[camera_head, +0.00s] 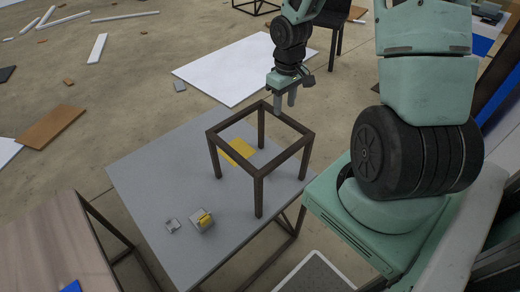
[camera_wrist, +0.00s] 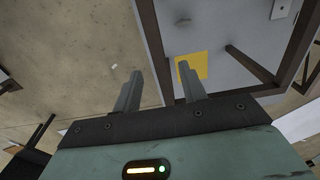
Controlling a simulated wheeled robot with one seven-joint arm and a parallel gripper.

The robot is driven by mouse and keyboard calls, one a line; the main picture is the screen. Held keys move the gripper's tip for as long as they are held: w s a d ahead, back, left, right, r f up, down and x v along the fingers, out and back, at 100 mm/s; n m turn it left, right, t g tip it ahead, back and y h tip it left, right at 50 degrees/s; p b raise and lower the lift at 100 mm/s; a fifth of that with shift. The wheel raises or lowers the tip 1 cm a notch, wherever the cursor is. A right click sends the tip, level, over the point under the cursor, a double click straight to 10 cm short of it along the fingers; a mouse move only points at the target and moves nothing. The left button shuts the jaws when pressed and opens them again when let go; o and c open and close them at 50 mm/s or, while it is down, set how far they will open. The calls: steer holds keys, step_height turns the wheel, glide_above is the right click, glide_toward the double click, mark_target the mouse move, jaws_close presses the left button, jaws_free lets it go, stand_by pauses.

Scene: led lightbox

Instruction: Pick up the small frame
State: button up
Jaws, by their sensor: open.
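The small frame (camera_head: 210,133) is a dark brown open cube of bars standing upright on a grey table (camera_head: 150,170). My gripper (camera_head: 286,100) is open and empty, above and just behind the frame's far top edge in the head view. Dark bars of the frame (camera_wrist: 250,65) show to the right of the fingers there. I cannot tell from these views whether a finger touches the frame.
A small grey block with a yellow top (camera_head: 202,221) and a smaller grey piece (camera_head: 172,225) lie at the table's near side. A wooden table (camera_head: 50,245) stands at the lower left. White panels lie on the floor.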

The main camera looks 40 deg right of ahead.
mark_target(284, 121)
steer(key=f+b, duration=0.1)
steer(key=f, duration=0.7)
steer(key=shift+s, duration=0.2)
jaws_close()
stand_by(1.2)
